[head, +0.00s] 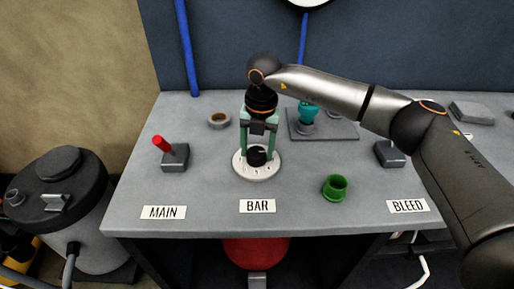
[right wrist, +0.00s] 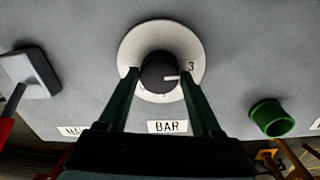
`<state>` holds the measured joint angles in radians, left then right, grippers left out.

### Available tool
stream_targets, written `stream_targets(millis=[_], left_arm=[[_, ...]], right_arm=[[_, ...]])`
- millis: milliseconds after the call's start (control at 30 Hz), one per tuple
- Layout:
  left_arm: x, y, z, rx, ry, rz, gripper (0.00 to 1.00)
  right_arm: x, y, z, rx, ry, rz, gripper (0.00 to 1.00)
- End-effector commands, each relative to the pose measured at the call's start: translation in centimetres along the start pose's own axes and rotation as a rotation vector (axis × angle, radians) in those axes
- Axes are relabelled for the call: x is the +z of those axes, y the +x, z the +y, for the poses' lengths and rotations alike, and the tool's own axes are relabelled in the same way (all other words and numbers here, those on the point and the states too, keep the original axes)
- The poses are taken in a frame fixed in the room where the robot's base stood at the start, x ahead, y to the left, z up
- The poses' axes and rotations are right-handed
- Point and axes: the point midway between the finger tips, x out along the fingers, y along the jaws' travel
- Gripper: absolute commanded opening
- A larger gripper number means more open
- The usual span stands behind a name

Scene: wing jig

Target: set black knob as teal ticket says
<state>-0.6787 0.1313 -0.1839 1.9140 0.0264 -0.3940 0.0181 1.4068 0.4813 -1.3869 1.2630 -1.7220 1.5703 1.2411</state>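The black knob (head: 257,157) sits on a round white dial (head: 241,172) behind the BAR label (head: 257,206). In the right wrist view the knob (right wrist: 158,72) has a white pointer mark aimed right, just below the numeral 3 on the dial (right wrist: 130,45). Other dial numerals are partly hidden or too small to read surely. My right gripper (head: 258,150) points down over the dial, its green fingers either side of the knob. In the right wrist view the fingers (right wrist: 159,74) look slightly apart from it. No teal ticket shows. My left gripper is not in view.
A red-handled lever (head: 167,152) stands left by the MAIN label (head: 164,212). A green cup (head: 335,188) stands right of the dial. A teal fitting (head: 308,112) stands on a plate behind. A grey block (head: 390,154) is near the BLEED label (head: 407,206), close to my right arm.

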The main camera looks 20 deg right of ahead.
Motion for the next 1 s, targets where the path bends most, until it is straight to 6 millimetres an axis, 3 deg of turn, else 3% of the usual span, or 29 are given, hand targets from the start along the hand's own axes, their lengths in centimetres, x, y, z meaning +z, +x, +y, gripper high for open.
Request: stream_targets(millis=[67,500,1000], left_arm=[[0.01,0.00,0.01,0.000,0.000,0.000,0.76],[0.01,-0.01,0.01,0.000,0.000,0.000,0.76],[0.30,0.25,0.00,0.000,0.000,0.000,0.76]], right_arm=[[0.00,-0.03,0.02,0.000,0.000,0.000,0.56],[0.00,-0.05,0.01,0.000,0.000,0.000,0.07],[0.04,-0.02,-0.01,0.000,-0.146,0.009,0.06]])
